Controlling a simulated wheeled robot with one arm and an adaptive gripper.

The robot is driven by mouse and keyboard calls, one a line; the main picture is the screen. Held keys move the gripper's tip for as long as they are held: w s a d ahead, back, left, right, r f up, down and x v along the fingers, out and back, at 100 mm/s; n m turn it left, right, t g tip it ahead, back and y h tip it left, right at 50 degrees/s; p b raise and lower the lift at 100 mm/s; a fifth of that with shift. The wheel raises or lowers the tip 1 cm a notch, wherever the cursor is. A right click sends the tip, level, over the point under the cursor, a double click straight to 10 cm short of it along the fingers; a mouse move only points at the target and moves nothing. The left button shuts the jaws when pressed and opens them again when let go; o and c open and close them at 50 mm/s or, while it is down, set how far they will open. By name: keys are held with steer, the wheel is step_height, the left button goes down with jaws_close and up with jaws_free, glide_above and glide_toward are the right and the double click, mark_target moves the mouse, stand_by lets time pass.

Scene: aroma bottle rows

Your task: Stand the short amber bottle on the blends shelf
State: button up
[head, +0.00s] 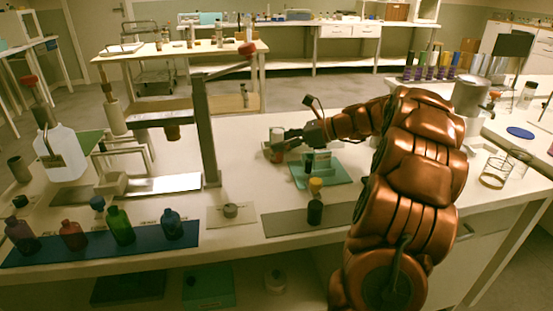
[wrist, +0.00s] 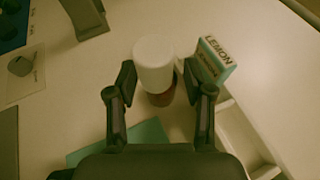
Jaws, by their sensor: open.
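A short bottle with a white cap (wrist: 154,62) and a reddish-brown body (wrist: 162,97) stands upright between the two fingers of my gripper (wrist: 159,78) in the wrist view. The fingers are open, one on each side of it; I cannot tell whether either touches it. In the head view my gripper (head: 289,142) is at the bottle (head: 277,156), on the bench behind the teal tray, partly hidden. A blue strip (head: 213,238) at the front left holds a row of coloured bottles. I cannot read which place is the blends shelf.
A box marked LEMON (wrist: 215,60) stands close to the right finger. The teal tray (head: 340,175) holds dark-topped items. A dark bottle with a yellow cap (head: 315,200) stands on a grey mat (head: 280,222). A metal post (head: 204,130) rises to the left.

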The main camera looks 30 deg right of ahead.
steer(key=shift+x, duration=0.85)
jaws_close()
